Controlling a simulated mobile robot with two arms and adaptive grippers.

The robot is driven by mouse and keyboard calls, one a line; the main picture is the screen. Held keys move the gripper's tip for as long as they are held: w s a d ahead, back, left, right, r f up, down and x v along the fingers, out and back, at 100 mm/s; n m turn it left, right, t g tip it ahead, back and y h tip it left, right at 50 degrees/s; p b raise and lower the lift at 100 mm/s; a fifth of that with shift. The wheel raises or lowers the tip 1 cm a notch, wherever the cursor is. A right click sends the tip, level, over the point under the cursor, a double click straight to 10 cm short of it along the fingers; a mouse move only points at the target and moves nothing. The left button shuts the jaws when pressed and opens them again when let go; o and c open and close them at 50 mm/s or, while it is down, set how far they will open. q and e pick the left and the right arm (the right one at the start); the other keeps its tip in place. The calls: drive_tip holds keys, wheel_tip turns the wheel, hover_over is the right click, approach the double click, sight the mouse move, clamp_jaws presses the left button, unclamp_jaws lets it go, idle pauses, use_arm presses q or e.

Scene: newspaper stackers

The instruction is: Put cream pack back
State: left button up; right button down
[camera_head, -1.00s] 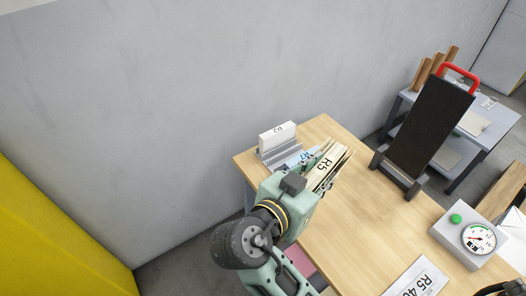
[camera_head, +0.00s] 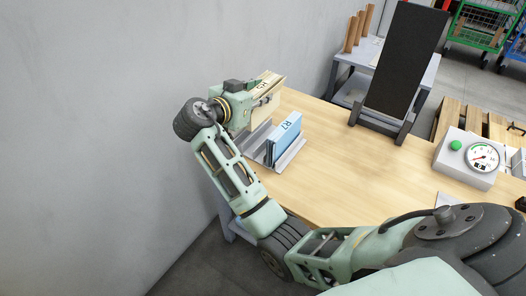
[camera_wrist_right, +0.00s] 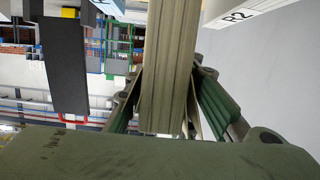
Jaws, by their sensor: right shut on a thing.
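The cream pack (camera_head: 268,86), marked R5, is held in my right gripper (camera_head: 264,98) at the far left end of the table, at the back end of the grey rack (camera_head: 292,158). In the right wrist view the cream pack (camera_wrist_right: 170,65) runs between the two green fingers (camera_wrist_right: 170,105), which are closed on it. The blue pack (camera_head: 287,138), marked R7, stands in the rack nearer to me, apart from the gripper. A white pack (camera_wrist_right: 238,16), marked R2, shows at the top of the wrist view. The head view does not show whether the cream pack touches the rack. My left gripper is out of view.
The wooden table (camera_head: 335,165) is clear right of the rack. A black upright panel (camera_head: 405,60) in a grey stand and a gauge box (camera_head: 470,158) with a green button stand farther right. The grey wall (camera_head: 100,120) is close on the left. A side table (camera_head: 350,88) stands behind.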

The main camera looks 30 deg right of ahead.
sight(260, 123)
drive_tip(key=shift+w+d+f, duration=0.2)
drive_tip(key=shift+f, duration=0.25)
wheel_tip(260, 123, down, 9)
drive_tip(key=shift+f+b, duration=0.2)
drive_tip(key=shift+b, duration=0.55)
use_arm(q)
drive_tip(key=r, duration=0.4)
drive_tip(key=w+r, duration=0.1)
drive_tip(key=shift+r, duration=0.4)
use_arm(e)
drive_tip(key=shift+f, duration=0.1)
drive_tip(key=c, duration=1.9)
unclamp_jaws()
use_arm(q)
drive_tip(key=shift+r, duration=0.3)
use_arm(e)
drive_tip(key=o, duration=0.4)
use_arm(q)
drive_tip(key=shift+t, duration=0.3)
